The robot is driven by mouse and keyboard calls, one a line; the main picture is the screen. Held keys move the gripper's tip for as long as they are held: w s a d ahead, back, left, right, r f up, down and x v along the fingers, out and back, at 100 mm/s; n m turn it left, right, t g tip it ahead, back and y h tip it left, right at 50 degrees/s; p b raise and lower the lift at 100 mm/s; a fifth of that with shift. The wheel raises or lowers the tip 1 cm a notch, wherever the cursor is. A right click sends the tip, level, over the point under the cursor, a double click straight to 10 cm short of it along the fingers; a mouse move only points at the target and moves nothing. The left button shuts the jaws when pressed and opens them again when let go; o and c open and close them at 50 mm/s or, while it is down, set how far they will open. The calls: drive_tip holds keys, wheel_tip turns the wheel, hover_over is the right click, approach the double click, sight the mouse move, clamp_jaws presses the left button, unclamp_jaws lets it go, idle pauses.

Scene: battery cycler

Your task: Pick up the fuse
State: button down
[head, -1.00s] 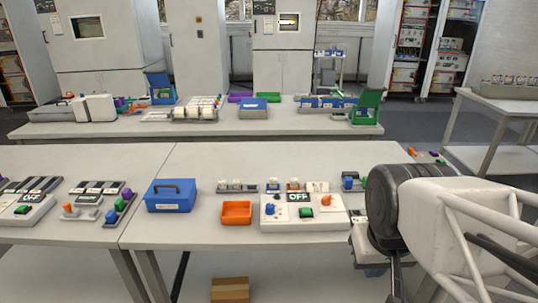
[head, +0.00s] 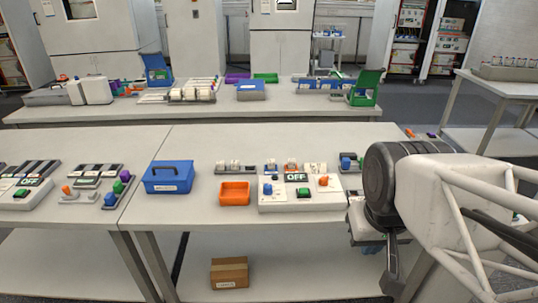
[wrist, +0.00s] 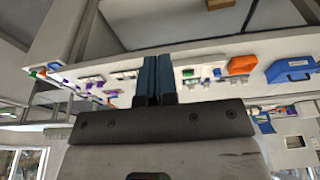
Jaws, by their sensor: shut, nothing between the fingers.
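My gripper (wrist: 155,80) shows in the wrist view with its two dark blue fingers pressed together and nothing between them. It is in the air, apart from the tables, and the wrist view looks upside down. I cannot pick out the fuse for certain. In the head view, small white and orange-marked parts stand in a row behind the cycler unit, including a part with an orange piece (head: 290,167) and a white part (head: 315,168). They are too small to identify. The cycler unit (head: 297,199) carries a blue knob, a green button, an orange knob and an OFF sign.
An orange tray (head: 235,198) stands left of the unit, with a blue case (head: 168,177) farther left. My arm covers the table's right end. A cardboard box (head: 229,272) sits below. The table front between tray and case is clear. A second table (head: 115,113) stands behind.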

drive_tip(key=c, duration=0.9)
unclamp_jaws()
drive_tip(key=shift+w, duration=0.1)
drive_tip(key=m+g, duration=0.3)
drive_tip(key=m, duration=1.5)
hover_over(270, 160)
drive_tip(key=f, duration=1.3)
drive_tip(key=shift+s+d+f, duration=0.1)
drive_tip(key=shift+s+f, duration=0.2)
drive_tip(key=shift+f, duration=0.05)
drive_tip(key=shift+w+f, duration=0.2)
